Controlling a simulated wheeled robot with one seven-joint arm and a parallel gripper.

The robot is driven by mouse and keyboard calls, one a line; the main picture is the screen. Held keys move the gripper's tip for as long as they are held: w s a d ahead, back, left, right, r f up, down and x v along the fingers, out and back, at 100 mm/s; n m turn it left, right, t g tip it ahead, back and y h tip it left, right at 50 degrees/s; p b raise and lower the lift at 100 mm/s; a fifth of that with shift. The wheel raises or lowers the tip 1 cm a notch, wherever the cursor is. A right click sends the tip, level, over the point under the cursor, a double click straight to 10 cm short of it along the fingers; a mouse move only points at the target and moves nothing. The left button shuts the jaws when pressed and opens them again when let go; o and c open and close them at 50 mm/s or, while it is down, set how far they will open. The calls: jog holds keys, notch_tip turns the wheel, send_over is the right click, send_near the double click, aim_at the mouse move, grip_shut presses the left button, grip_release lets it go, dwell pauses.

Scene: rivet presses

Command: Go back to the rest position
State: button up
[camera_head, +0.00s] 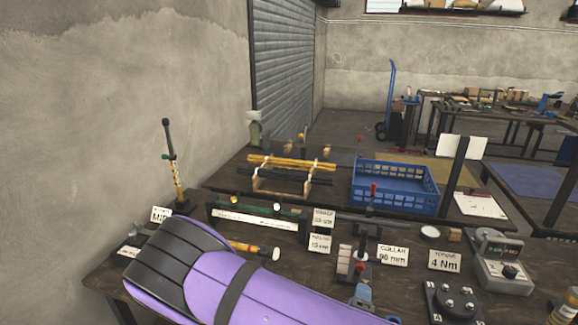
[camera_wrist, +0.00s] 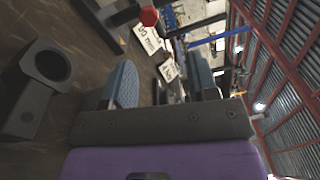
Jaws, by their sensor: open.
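My gripper (camera_wrist: 162,88) shows in the wrist view with its two blue-grey padded fingers wide apart. Nothing is held between them; white label cards (camera_wrist: 147,38) and dark bench parts show beyond the gap. The wrist view is turned on its side. In the head view my purple and black arm stretches across the front of the dark workbench (camera_head: 120,270), from the left toward the bottom middle. It hides part of the bench, and my gripper is mostly out of sight there.
On the bench stand a blue crate (camera_head: 395,188), a rack of rods (camera_head: 285,178), a small press with a red knob (camera_head: 362,250), a torque box (camera_head: 503,262) and several label cards (camera_head: 393,254). A dark post (camera_head: 452,175) rises at right. A concrete wall (camera_head: 110,100) is left.

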jog(key=s+d+r+m+g+h, duration=0.3)
jog(key=d+r+m+g, duration=0.4)
jog(key=r+m, duration=0.6)
jog(key=s+d+r+m+g+h, duration=0.2)
jog(key=d+r+m+g, duration=0.2)
jog(key=r+m+g, duration=0.85)
jog(key=s+r+m+t+y, duration=0.8)
jog(key=r+m, duration=0.8)
jog(key=m, duration=0.6)
jog(key=s+y, duration=0.3)
jog(key=s, duration=0.2)
jog(key=shift+a+y, duration=0.4)
